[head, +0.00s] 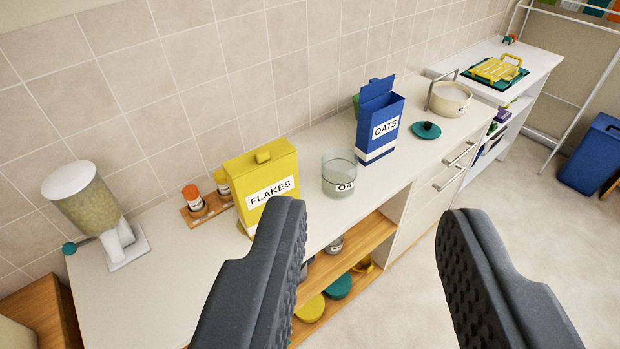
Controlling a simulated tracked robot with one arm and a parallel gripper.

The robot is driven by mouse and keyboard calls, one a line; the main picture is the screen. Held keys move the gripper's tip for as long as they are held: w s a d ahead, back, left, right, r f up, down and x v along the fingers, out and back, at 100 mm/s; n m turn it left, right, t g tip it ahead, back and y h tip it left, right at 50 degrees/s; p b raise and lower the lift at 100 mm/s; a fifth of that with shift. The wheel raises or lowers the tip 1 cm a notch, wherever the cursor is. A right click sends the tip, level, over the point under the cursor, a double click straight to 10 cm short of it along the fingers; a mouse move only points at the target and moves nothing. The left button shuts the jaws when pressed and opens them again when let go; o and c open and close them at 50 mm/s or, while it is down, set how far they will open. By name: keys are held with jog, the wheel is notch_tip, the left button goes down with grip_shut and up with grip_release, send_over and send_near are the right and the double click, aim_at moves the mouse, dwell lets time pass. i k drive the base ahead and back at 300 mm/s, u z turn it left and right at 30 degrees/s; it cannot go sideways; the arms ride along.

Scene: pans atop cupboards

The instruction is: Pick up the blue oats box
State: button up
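The blue oats box (379,128) stands upright on the white countertop, its top flap raised and a white OATS label on its front. A clear glass jar (339,174) with a partly visible label stands just left of it. My gripper (375,225) is open and empty, its two dark fingers wide apart in the foreground. The fingers are nearer to the camera than the box, which shows beyond and between them.
A yellow flakes box (262,182), spice jars on a wooden rack (207,209) and a dispenser (93,207) stand left on the countertop (160,290). Right of the oats box are a teal lid (426,130) and a cream pot (450,99). Open floor (530,230) lies right.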

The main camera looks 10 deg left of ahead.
aim_at(378, 118)
jog(key=u, duration=0.1)
jog(key=i, duration=1)
jog(key=z, duration=0.25)
jog(key=k, duration=0.65)
jog(key=z, duration=0.5)
jog(key=i, duration=1.65)
jog(key=u, duration=0.3)
